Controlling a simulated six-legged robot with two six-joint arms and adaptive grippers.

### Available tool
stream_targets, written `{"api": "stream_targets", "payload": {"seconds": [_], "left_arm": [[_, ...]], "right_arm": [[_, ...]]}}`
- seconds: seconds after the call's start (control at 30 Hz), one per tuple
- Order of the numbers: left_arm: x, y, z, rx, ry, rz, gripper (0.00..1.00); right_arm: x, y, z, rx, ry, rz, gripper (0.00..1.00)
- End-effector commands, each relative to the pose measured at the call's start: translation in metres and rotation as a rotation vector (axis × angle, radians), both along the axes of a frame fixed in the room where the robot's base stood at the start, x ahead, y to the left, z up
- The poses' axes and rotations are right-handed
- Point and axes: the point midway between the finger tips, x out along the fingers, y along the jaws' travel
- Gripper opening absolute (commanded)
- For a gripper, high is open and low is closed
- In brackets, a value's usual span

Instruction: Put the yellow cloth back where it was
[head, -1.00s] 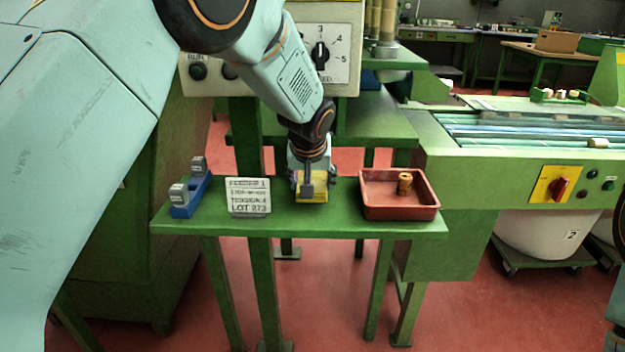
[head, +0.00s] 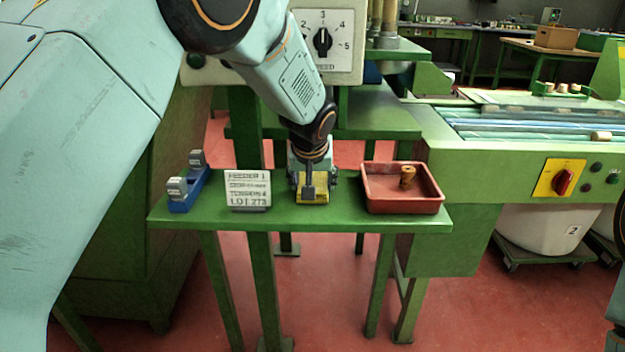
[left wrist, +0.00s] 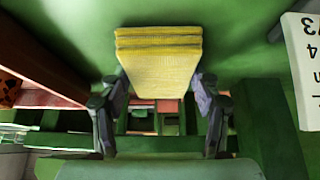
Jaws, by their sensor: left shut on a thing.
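The yellow cloth (head: 312,198) is a folded, layered pad. It is at the green bench top (head: 340,217), between the white label card and the red tray. My left gripper (head: 311,182) comes down over it from above and is shut on it. In the left wrist view the cloth (left wrist: 160,62) sits between the two dark fingers (left wrist: 160,88), its folded edge facing the green surface. I cannot tell whether its underside touches the bench. My right gripper is out of view.
A white label card (head: 248,190) stands left of the cloth, with a blue holder (head: 187,188) further left. A red tray (head: 402,208) holding a cork stopper (head: 407,177) is on the right. Bare bench lies on both sides of the cloth.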

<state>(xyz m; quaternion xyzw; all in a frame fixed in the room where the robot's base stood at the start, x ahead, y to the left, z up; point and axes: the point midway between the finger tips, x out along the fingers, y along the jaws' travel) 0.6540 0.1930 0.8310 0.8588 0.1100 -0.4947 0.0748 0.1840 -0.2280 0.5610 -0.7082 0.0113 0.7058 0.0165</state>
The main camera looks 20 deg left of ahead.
Motion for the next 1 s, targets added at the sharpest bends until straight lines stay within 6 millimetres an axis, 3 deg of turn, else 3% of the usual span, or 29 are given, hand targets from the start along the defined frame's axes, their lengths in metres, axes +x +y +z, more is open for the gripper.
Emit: {"api": "stream_targets", "payload": {"seconds": [0.03,0.07,0.3,0.67,0.8,1.0], "left_arm": [[0.001,0.000,0.001,0.000,-0.001,0.000,0.13],[0.001,0.000,0.001,0.000,-0.001,0.000,0.65],[0.001,0.001,0.001,0.000,-0.001,0.000,0.86],[0.001,0.001,0.004,0.000,-0.001,-0.001,0.86],[-0.001,0.000,0.021,0.002,-0.003,-0.002,0.86],[-0.019,-0.004,0.053,0.002,-0.004,-0.002,0.86]], "right_arm": [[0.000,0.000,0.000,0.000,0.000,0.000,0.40],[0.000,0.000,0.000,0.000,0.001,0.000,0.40],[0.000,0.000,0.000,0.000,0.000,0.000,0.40],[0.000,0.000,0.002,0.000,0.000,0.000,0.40],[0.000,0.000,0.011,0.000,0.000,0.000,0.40],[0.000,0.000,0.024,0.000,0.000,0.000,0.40]]}}
